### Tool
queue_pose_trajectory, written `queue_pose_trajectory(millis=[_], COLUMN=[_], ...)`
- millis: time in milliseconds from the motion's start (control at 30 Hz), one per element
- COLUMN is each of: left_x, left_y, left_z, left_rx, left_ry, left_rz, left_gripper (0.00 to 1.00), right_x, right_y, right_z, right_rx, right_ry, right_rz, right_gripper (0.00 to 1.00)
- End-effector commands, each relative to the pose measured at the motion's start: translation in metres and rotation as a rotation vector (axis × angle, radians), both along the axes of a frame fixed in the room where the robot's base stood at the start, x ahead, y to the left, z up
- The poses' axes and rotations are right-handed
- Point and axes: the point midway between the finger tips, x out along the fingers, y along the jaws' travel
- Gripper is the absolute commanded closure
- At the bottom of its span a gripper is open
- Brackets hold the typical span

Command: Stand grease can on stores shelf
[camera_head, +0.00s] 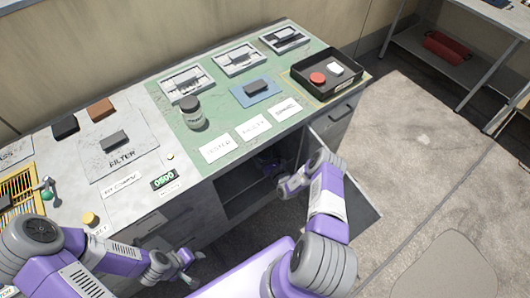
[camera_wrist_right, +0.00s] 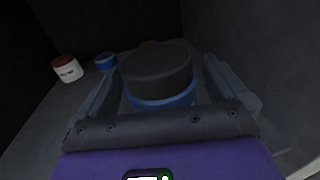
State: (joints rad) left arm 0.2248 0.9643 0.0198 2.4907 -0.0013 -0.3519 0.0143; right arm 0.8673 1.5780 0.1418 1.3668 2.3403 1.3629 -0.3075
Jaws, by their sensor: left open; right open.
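My right arm reaches through the open door of the cabinet (camera_head: 225,195) under the bench. In the right wrist view my right gripper (camera_wrist_right: 160,72) is open, with its fingers on either side of a round can (camera_wrist_right: 157,75) with a black top and blue lower body. I cannot tell whether the fingers touch it. A white can with a red lid (camera_wrist_right: 67,68) and a smaller blue can (camera_wrist_right: 105,61) stand farther left. No label reading grease is legible. My left gripper (camera_head: 186,264) is open and empty, in front of the bench. A metal shelf unit (camera_head: 463,62) stands at the upper right.
The open cabinet door (camera_head: 358,200) stands beside my right arm. A red cylinder (camera_head: 447,47) lies on the lower shelf. The floor at right is clear.

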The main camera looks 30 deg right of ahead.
Motion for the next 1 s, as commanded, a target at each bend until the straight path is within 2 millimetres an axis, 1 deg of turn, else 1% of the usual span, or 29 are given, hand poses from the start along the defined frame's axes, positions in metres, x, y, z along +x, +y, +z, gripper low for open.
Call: queue_pose_trajectory(millis=[67,167,400,500,633,700,767,833,867,900,967,1000], left_x=[0.0,0.0,0.0,0.0,0.0,0.0,0.0,0.0,0.0,0.0,0.0,0.0], left_y=[0.0,0.0,0.0,0.0,0.0,0.0,0.0,0.0,0.0,0.0,0.0,0.0], left_z=[0.004,0.013,0.032,0.036,0.04,0.041,0.041,0.041,0.041,0.041,0.041,0.041], left_rx=[0.0,0.0,0.0,0.0,0.0,0.0,0.0,0.0,0.0,0.0,0.0,0.0], left_ry=[0.0,0.0,0.0,0.0,0.0,0.0,0.0,0.0,0.0,0.0,0.0,0.0], left_rz=[0.0,0.0,0.0,0.0,0.0,0.0,0.0,0.0,0.0,0.0,0.0,0.0], left_gripper=[0.57,0.57,0.57,0.57,0.57,0.57,0.57,0.57,0.57,0.57,0.57,0.57], right_x=[-0.007,-0.025,-0.078,-0.096,-0.112,-0.116,-0.116,-0.111,-0.108,-0.105,-0.107,-0.115], right_y=[0.0,0.001,0.006,0.008,0.009,0.011,0.018,0.041,0.056,0.08,0.127,0.16], right_z=[0.001,0.003,0.004,0.003,0.002,0.002,0.003,0.007,0.009,0.014,0.022,0.028], right_rx=[0.001,0.002,0.002,0.002,-0.001,0.0,0.005,0.019,0.027,0.036,0.04,0.031], right_ry=[0.004,0.004,0.003,0.003,0.001,0.0,0.005,0.02,0.032,0.052,0.095,0.13], right_rz=[-0.001,-0.002,-0.004,-0.003,-0.002,0.003,0.032,0.126,0.19,0.295,0.495,0.645], right_gripper=[0.0,0.0,0.0,0.0,0.0,0.0,0.0,0.0,0.0,0.0,0.0,0.0])
